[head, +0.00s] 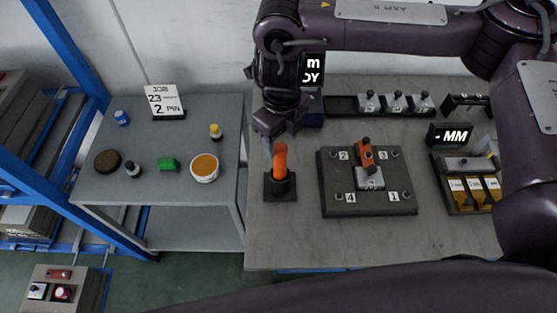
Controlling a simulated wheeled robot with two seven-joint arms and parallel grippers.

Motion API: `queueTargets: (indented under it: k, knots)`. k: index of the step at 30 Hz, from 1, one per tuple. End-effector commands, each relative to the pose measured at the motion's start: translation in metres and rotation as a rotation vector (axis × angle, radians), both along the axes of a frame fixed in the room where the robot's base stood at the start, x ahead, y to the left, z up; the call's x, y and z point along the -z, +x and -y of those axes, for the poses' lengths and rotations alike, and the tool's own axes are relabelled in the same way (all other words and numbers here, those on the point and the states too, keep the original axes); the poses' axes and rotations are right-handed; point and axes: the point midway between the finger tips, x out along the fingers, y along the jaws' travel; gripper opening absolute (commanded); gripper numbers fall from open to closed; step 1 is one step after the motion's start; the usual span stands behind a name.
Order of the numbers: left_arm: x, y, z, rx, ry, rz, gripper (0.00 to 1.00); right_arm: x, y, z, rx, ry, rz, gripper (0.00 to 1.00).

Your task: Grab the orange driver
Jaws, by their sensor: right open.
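The orange driver (280,161) stands upright in a small dark holder (280,188) near the left edge of the workbench. My right gripper (281,133) is open, pointing down just above the top of the driver's handle. Its fingers are dark and partly blurred against the arm; I cannot tell whether they touch the handle. My left gripper does not show.
A bin of yellow-brown parts (455,205) is further right. A grey side table (140,190) stands left, holding a bowl (204,167) and bottles.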

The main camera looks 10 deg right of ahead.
Motion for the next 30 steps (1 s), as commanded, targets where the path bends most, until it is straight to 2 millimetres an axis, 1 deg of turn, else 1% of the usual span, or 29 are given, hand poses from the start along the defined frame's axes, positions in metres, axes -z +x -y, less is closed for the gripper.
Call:
queueTargets:
  k: [5, 10, 12, 15, 18, 24, 30]
  knots:
    - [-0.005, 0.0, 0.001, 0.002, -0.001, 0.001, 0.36, 0.014, -0.002, -0.001, 0.001, 0.001, -0.003, 0.53]
    - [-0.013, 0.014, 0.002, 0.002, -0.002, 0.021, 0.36, 0.035, -0.005, -0.003, 0.001, 0.001, -0.006, 0.53]
    - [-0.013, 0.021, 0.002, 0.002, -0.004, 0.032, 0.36, 0.046, -0.004, -0.003, 0.001, 0.002, -0.005, 0.53]
    - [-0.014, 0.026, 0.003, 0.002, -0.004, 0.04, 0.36, 0.054, -0.004, -0.003, 0.0, 0.001, -0.002, 0.53]
    - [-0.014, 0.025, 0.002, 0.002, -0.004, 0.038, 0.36, 0.057, -0.003, -0.003, 0.0, 0.0, 0.0, 0.53]
    - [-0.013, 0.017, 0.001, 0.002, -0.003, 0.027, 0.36, 0.057, -0.003, -0.003, 0.0, -0.001, 0.001, 0.53]
    - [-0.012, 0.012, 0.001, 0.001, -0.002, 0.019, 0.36, 0.057, -0.003, -0.003, 0.0, -0.001, 0.001, 0.27]
